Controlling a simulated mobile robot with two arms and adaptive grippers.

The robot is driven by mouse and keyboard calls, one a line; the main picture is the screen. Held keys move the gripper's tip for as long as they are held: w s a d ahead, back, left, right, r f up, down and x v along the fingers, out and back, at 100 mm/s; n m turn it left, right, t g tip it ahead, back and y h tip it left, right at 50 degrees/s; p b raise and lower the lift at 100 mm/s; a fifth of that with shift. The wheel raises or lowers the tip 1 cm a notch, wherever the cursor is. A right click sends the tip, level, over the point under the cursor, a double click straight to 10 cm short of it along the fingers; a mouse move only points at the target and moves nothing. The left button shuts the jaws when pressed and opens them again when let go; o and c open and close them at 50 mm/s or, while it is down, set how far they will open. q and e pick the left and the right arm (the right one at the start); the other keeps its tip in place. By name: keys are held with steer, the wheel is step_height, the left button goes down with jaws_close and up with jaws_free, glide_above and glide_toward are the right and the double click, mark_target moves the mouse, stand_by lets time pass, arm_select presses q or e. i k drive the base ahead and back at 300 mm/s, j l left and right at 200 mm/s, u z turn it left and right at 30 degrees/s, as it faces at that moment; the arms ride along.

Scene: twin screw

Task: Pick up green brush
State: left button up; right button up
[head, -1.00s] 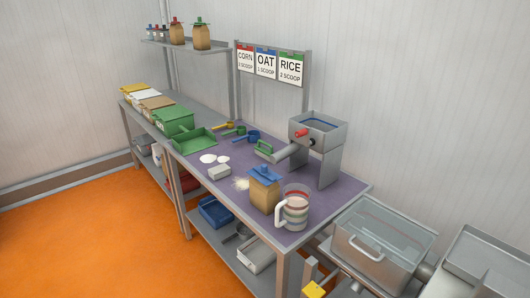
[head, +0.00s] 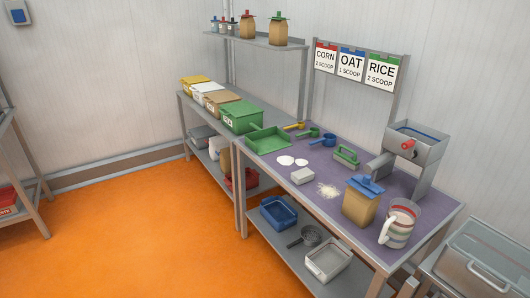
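The green brush (head: 346,156) lies on the purple top of the work table (head: 318,205), a green block with a raised handle. It is left of the grey metal hopper machine (head: 413,150) and its slanted chute, behind the bag with the blue clip. It appears unobstructed, with free purple surface in front of it. Neither of my grippers shows in the head view.
A brown bag with a blue clip (head: 361,202) and a striped jug (head: 398,224) stand at the front right. A green tray (head: 268,140), scoops, white piles and a small pale block (head: 302,176) lie leftward. Orange floor (head: 150,230) is open at left.

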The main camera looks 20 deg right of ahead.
mark_target(352, 163)
steer(key=i+j+u, duration=0.45)
steer(key=i+u, duration=0.2)
steer(key=i+z, duration=0.75)
steer(key=i, duration=0.2)
steer(key=i+j+z, duration=0.25)
steer(key=i+z, duration=0.15)
